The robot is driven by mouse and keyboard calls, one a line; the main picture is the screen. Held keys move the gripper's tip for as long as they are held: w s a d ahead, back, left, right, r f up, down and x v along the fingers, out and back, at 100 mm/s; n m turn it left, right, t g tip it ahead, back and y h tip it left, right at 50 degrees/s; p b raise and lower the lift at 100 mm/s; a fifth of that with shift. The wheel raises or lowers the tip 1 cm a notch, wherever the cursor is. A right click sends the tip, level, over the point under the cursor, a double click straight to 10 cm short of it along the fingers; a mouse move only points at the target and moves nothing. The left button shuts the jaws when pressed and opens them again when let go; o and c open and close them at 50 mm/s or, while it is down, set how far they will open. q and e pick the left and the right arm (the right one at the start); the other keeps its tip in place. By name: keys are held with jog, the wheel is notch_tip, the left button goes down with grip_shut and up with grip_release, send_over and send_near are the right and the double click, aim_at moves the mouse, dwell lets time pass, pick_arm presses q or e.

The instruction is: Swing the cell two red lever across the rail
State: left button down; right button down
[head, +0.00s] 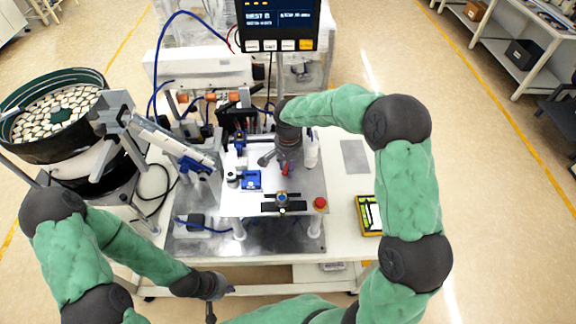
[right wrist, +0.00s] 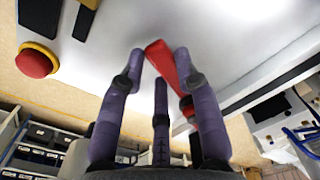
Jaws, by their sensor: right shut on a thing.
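The red lever (right wrist: 162,58) shows in the right wrist view, slanting between the purple fingers of my right gripper (right wrist: 160,68). My right gripper is shut on it. In the head view a small red bit of the lever (head: 285,170) shows just below my right gripper (head: 287,158), above the pale work plate. The rail under it and the lever's pivot are hidden or too small to make out. My left gripper (head: 214,297) hangs low in front of the table, away from the lever; its fingers are too small to judge.
A red stop button (head: 320,203) sits at the plate's front right; it also shows in the right wrist view (right wrist: 36,61). A blue fixture (head: 250,180) is left of my right gripper. A bowl feeder (head: 55,115) stands at left, a screen (head: 278,18) behind. A yellow-edged device (head: 369,215) lies right.

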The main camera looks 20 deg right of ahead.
jog(key=c, duration=0.9)
grip_release()
notch_tip(320, 180, up, 12)
